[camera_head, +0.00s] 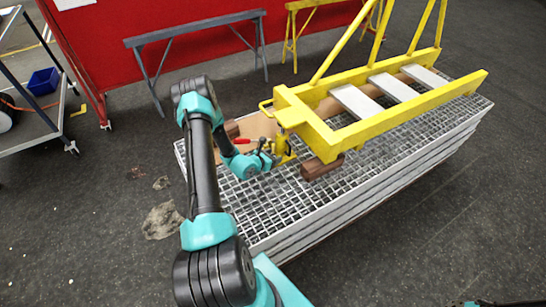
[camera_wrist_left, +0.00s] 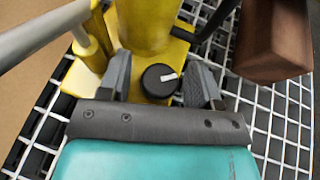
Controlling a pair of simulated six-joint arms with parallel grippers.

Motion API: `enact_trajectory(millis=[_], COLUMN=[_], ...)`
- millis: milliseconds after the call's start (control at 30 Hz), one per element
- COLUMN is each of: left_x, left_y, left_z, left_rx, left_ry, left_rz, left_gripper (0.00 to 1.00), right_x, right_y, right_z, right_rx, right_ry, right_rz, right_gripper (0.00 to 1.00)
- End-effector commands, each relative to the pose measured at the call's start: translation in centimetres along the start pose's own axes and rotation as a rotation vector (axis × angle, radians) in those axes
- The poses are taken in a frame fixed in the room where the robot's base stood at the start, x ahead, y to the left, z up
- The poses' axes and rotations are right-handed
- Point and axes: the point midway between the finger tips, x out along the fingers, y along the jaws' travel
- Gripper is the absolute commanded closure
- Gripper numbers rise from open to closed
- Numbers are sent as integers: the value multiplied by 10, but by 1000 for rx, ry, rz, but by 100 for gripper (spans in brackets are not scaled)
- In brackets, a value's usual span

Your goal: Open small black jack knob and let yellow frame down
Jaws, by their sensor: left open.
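The yellow frame (camera_head: 325,138) is raised at the near left end of the grating stack, above a brown wooden block (camera_head: 322,167). A yellow jack (camera_head: 281,148) stands under its corner; its body shows in the left wrist view (camera_wrist_left: 148,22). The small black knob (camera_wrist_left: 159,80), with a white mark, sits low on the jack's yellow base. My left gripper (camera_wrist_left: 160,78) is open, with one finger on each side of the knob; I cannot tell whether they touch it. In the head view my left gripper (camera_head: 274,158) is at the jack, partly hidden. My right gripper is not in view.
The metal grating stack (camera_head: 262,215) lies under the frame. The wooden block (camera_wrist_left: 275,40) is close to the right of my left gripper in the wrist view. A grey trestle (camera_head: 200,28) and a cart (camera_head: 30,130) stand behind and left.

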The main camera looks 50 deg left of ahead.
Motion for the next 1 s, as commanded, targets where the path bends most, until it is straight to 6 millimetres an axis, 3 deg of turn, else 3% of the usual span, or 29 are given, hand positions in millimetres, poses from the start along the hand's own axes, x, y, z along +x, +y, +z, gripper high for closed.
enact_trajectory(millis=[267,733,1000], left_x=[1,0,0], left_y=[0,0,0], left_z=[0,0,0], left_rx=[0,0,-8], left_ry=[0,0,-1], left_rz=[0,0,19], left_gripper=[44,88,88], right_x=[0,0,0], right_y=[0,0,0], right_z=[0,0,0], right_rx=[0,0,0], right_ry=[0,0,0], right_rz=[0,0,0], right_gripper=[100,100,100])
